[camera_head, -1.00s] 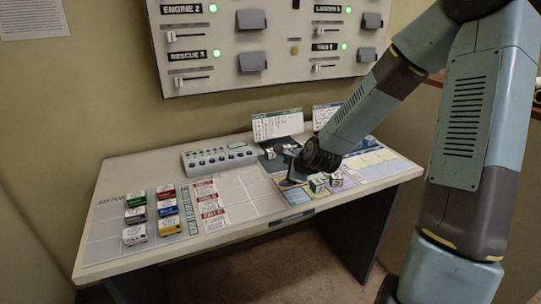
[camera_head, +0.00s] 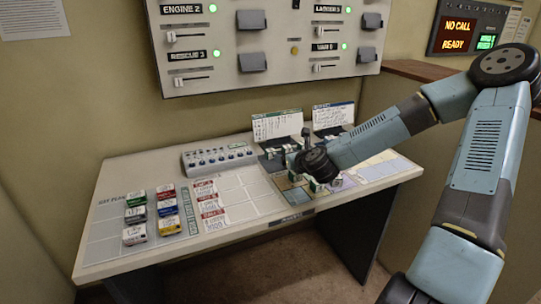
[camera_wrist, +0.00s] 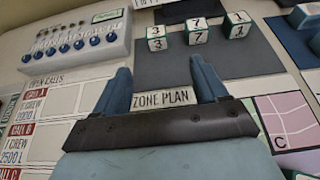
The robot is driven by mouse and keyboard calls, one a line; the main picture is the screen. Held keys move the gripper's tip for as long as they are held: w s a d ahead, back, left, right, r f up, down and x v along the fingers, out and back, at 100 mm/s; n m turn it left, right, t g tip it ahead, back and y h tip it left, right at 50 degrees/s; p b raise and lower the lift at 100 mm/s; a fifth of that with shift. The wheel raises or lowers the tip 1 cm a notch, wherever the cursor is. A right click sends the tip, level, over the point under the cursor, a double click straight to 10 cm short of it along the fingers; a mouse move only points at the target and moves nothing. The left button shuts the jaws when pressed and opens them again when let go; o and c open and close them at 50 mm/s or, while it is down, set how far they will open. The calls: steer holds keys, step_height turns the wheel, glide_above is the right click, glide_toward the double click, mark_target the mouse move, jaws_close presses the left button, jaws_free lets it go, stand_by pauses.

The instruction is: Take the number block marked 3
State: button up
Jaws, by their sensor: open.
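The number block marked 3 (camera_wrist: 156,38) is a small white cube with green edges in the wrist view. It sits at the left end of a row on a dark mat, beside blocks marked 7 (camera_wrist: 196,30) and 1 (camera_wrist: 237,24). My gripper (camera_wrist: 160,66) is open and empty, its two blue fingers pointing toward the row. The block marked 3 lies beyond the fingertips, apart from them, between their lines. In the head view my gripper (camera_head: 293,166) is over the right part of the desk; the digits there are too small to read.
A grey knob console (camera_wrist: 78,40) stands left of the blocks. A zone plan sheet (camera_wrist: 285,118) lies below right. Coloured unit blocks (camera_head: 166,207) stand at the desk's left. Two upright cards (camera_head: 276,125) stand behind.

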glide_toward(272, 152)
steer(key=x, duration=0.3)
steer(key=shift+w+d+f, duration=0.25)
steer(key=shift+w+f, duration=0.05)
steer(key=shift+w, duration=0.05)
steer(key=shift+a+x, duration=0.15)
steer(key=shift+x, duration=1.2)
steer(key=shift+a+x, duration=0.15)
steer(key=shift+x, duration=1.15)
steer(key=shift+r, duration=0.2)
steer(key=c, duration=1.1)
steer(key=shift+r, duration=0.15)
steer(key=shift+c, duration=0.2)
